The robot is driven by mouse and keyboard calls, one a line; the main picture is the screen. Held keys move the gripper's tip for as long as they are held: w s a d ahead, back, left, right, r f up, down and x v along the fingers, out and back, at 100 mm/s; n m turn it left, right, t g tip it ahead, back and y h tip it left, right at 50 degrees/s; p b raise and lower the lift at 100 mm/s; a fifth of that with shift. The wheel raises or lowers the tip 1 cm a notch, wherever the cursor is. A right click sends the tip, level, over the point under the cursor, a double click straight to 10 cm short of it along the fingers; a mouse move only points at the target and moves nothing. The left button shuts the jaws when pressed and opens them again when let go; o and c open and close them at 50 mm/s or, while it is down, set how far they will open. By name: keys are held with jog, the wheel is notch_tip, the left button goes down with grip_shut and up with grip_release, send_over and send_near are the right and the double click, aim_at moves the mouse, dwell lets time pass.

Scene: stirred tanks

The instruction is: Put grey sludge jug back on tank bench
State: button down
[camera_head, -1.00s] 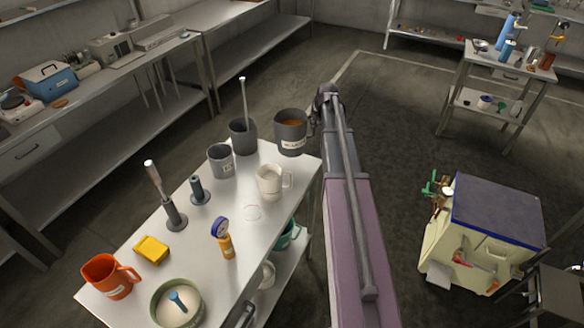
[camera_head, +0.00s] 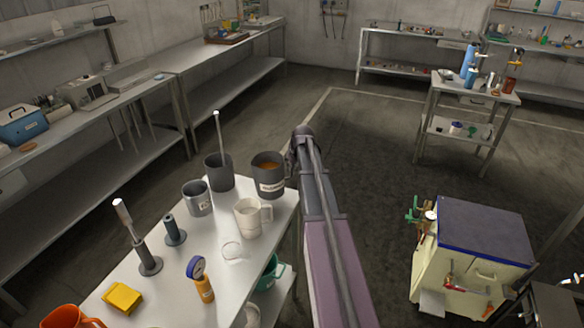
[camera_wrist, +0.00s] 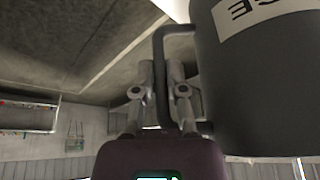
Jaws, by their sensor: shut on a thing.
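The grey sludge jug (camera_head: 268,178) is a dark grey vessel with a white label and brown contents. It is upright at the far right corner of the tank bench (camera_head: 215,275). I cannot tell whether its base touches the top. In the wrist view the jug (camera_wrist: 255,85) fills the right side, its label partly cut off. My gripper (camera_wrist: 162,85) is shut on the jug's handle, with one finger on each side of it. In the head view the fingers are hidden behind my own arm.
A tall dark grey beaker (camera_head: 219,175) with a rod stands just left of the jug. A grey mug (camera_head: 197,199) and a white jug (camera_head: 249,218) stand nearer. A yellow block (camera_head: 122,298) and gauge (camera_head: 200,278) are in front. A cream cabinet (camera_head: 470,260) stands on the floor at right.

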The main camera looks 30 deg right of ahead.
aim_at(292, 176)
jog(key=shift+f+b, duration=0.4)
jog(key=shift+f, duration=0.25)
jog(key=shift+f+b, duration=1.85)
jog(key=shift+b, duration=0.05)
jog(key=c, duration=0.7)
grip_release()
jog(key=shift+r, duration=0.15)
jog(key=p+v, duration=1.1)
jog(key=shift+s+r, duration=0.25)
jog(key=shift+r, duration=0.1)
